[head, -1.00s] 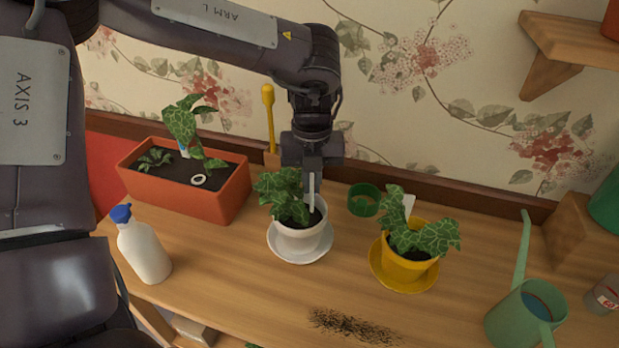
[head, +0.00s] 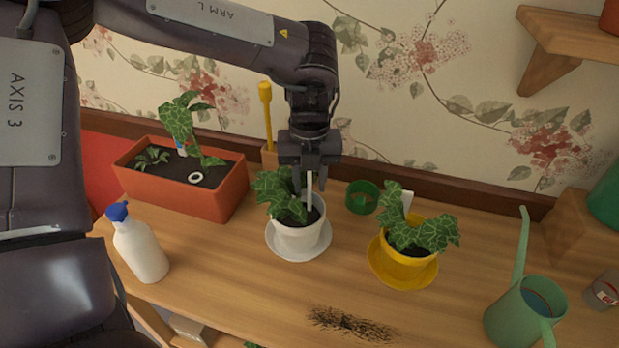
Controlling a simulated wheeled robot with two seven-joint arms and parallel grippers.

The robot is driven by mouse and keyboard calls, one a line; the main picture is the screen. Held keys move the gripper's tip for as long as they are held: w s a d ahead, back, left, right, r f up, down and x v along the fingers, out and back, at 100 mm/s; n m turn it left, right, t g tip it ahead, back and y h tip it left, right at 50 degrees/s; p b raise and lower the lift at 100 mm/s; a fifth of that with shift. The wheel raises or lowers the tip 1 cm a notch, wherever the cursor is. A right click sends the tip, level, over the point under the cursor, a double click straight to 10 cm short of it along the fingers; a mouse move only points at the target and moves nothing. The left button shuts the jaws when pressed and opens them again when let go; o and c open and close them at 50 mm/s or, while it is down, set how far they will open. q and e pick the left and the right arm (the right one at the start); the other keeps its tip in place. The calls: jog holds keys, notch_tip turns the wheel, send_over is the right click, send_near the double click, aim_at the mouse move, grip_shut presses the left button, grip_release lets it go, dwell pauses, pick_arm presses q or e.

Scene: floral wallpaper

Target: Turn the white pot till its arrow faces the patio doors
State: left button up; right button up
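The white pot (head: 298,238) stands upright on a white saucer (head: 284,253) at the middle of the bench, with a veined leafy plant (head: 278,194) in it. No arrow shows on the side of the pot facing me. My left gripper (head: 311,187) points down from above, its fingers at the back of the pot among the leaves. A pale upright strip (head: 309,188) shows between or in front of the fingers. Leaves and pot hide the fingertips, so I cannot tell whether they grip the rim. My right gripper is not in view. The patio doors are not in view.
A yellow pot (head: 404,268) with a plant stands to the right, a green ring (head: 362,197) behind it. An orange planter (head: 196,194) and a white bottle (head: 143,251) are left. A green watering can (head: 525,315) is right. Spilled soil (head: 352,325) lies in front.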

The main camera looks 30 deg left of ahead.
pick_arm(q)
notch_tip(320, 180, up, 8)
jog(key=shift+f, duration=0.1)
dwell(0.5)
dwell(0.5)
